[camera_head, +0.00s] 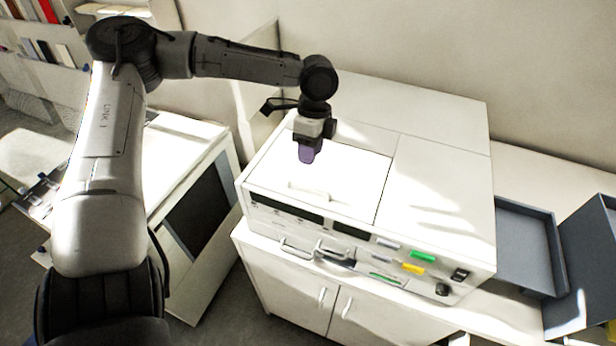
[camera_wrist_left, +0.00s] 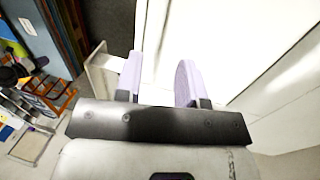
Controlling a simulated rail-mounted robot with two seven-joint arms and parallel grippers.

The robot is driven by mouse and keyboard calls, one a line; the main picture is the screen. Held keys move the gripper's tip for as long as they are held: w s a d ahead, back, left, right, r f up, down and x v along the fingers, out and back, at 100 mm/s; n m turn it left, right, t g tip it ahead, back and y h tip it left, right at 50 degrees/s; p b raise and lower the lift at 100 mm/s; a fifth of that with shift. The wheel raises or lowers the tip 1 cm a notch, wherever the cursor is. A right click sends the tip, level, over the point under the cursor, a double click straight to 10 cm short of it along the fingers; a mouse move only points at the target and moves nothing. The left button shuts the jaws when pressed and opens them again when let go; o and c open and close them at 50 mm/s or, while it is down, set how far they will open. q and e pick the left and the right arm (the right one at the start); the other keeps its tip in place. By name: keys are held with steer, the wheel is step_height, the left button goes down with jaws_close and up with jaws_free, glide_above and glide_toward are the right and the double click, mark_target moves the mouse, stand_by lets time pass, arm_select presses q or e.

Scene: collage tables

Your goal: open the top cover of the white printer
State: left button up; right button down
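The white printer (camera_head: 440,195) stands on a white cabinet. Its top cover (camera_head: 345,175) is a flat panel at the left of the top and looks shut. A small raised handle (camera_head: 309,192) sits near the cover's front edge. My left gripper (camera_head: 306,154) is over the rear part of the cover, behind the handle, fingers pointing down. In the left wrist view its two purple fingers (camera_wrist_left: 159,80) are apart with nothing between them. Whether the fingertips touch the cover cannot be told. My right gripper is out of view.
The printer front has green and yellow buttons (camera_head: 414,268) and a dark knob. Grey trays (camera_head: 528,240) stand to the right. A white machine with a dark panel (camera_head: 200,208) stands to the left. A wall is close behind.

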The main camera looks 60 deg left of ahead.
mark_target(307, 185)
arm_select(q)
steer(key=f, duration=0.5)
steer(key=s+d+f, duration=0.1)
steer(key=f, duration=0.2)
steer(key=shift+s+f+p, duration=0.1)
steer(key=shift+f+p, duration=0.05)
steer(key=shift+p, duration=0.2)
jaws_close()
